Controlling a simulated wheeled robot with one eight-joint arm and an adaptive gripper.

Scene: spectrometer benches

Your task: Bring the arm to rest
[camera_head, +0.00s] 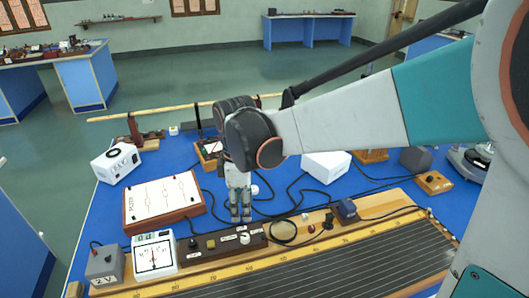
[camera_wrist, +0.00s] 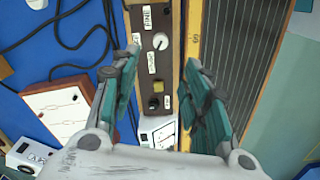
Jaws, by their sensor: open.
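My gripper (camera_head: 240,214) hangs down from my arm over the blue bench, its fingers pointing at the brown control box (camera_head: 208,246). In the wrist view my gripper (camera_wrist: 164,56) has its two teal fingers spread apart with nothing between them. The control box (camera_wrist: 169,70), with a white-faced knob and a yellow button, shows beyond the gap. The gripper looks to be above the box; the exact height is hard to tell.
The blue bench (camera_head: 272,187) carries a long wired board (camera_head: 330,264), a dial meter (camera_head: 153,257), a grey 2V block (camera_head: 104,264), a white-topped plug box (camera_head: 163,201) and a black ring (camera_head: 283,232). Black cables lie between them. Open floor (camera_head: 210,75) lies behind the bench.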

